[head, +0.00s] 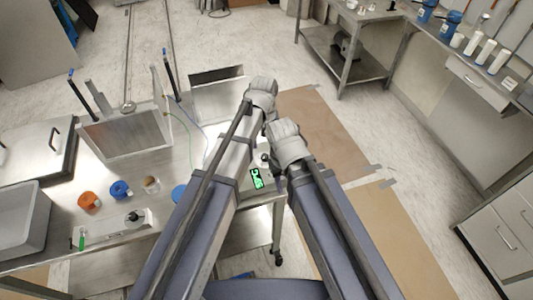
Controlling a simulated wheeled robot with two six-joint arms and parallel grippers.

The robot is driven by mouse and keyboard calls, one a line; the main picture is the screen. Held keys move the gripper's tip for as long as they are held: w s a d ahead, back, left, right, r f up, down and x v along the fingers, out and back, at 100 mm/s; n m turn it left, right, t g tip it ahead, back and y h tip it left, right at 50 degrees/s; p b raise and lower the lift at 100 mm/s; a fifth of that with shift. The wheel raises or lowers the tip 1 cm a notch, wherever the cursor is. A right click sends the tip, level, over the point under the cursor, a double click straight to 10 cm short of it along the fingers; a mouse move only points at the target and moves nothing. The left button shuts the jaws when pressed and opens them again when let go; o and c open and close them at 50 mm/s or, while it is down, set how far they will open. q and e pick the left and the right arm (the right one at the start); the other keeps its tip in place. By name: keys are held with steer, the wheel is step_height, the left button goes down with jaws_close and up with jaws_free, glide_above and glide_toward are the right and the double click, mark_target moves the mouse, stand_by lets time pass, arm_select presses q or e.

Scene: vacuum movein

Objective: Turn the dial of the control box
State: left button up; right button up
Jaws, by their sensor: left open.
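The control box (257,179) is on the metal bench in the middle of the head view, partly behind my arms. Its dark display has bright green characters too small to read. I cannot make out its dial clearly among the small parts between my arms. My left arm passes over the bench just left of the box. Only a little of my left gripper (264,158) seems to show, close by the box. It is open, and I cannot tell whether it touches the dial. My right arm ends just right of the box; its gripper is hidden.
Orange (89,201) and blue (121,190) rolls, a small device with a black knob (135,216), a grey bin (22,226) and a metal chamber (128,135) occupy the bench's left. Brown floor sheets (335,140) lie right of my arms, with open floor beyond.

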mark_target(265, 156)
arm_select(q)
step_height(265, 156, down, 7)
steer(key=b, duration=0.6)
steer(key=shift+b, duration=0.3)
jaws_close()
